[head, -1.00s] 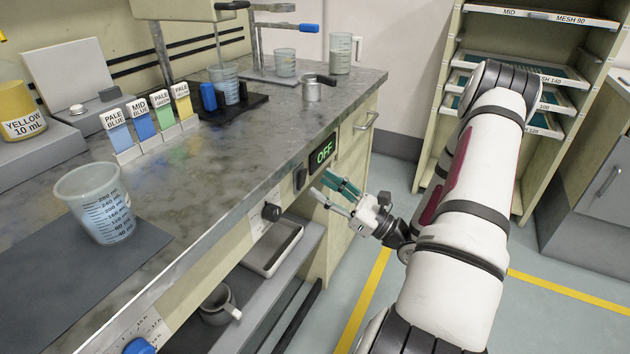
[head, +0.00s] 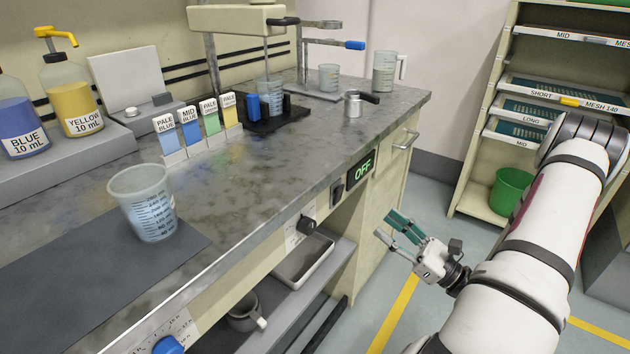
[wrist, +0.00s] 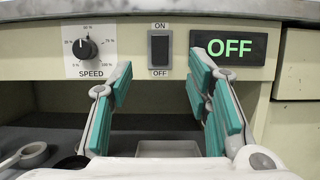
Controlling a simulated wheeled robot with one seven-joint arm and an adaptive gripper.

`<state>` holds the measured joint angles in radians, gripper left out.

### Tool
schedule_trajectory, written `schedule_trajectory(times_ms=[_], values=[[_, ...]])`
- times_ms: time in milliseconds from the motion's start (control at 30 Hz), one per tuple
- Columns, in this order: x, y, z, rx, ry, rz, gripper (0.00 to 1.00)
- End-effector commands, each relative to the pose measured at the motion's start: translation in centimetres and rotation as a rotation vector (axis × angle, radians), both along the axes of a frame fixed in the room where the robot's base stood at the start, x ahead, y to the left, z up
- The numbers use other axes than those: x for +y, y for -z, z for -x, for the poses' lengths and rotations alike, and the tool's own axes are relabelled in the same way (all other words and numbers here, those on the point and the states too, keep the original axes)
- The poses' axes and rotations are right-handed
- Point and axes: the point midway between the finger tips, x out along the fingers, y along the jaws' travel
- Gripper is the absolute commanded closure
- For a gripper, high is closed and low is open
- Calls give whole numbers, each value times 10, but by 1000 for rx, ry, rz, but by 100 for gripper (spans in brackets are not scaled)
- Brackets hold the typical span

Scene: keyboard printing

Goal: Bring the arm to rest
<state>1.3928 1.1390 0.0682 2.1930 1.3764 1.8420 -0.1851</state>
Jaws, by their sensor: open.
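My gripper (head: 398,228) is to the right of the bench front in the head view, clear of the bench. In the wrist view its two teal-padded fingers (wrist: 163,95) stand wide apart with nothing between them. Behind them is the bench's front panel, with a black rocker switch (wrist: 159,50) marked ON and OFF, a speed knob (wrist: 85,48) and a display (wrist: 228,47) reading OFF in green. The same display (head: 363,169) shows in the head view. My arm reaches in from the lower right.
A beaker (head: 147,203) stands on a dark mat near the bench's front. Colour sample cards (head: 190,128) and a stirrer stand (head: 236,17) are farther back. A screen rack (head: 490,160) stands behind my arm.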

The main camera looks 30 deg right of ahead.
Motion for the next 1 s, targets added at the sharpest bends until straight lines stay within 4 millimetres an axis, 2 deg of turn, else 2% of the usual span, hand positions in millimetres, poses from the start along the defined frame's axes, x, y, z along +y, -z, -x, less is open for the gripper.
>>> schedule_trajectory(times_ms=[200, 333, 467, 500, 667, 867, 1000], values=[[2, -2, -1, 0, -11, 7, 55], [20, -20, -10, 0, -104, 64, 55], [63, -53, -21, 2, -296, 181, 55], [78, -64, -23, 4, -365, 226, 55], [140, -98, -19, 6, -628, 406, 55], [204, -127, 4, 2, -915, 637, 55], [241, -140, 30, -11, -1105, 823, 55]])
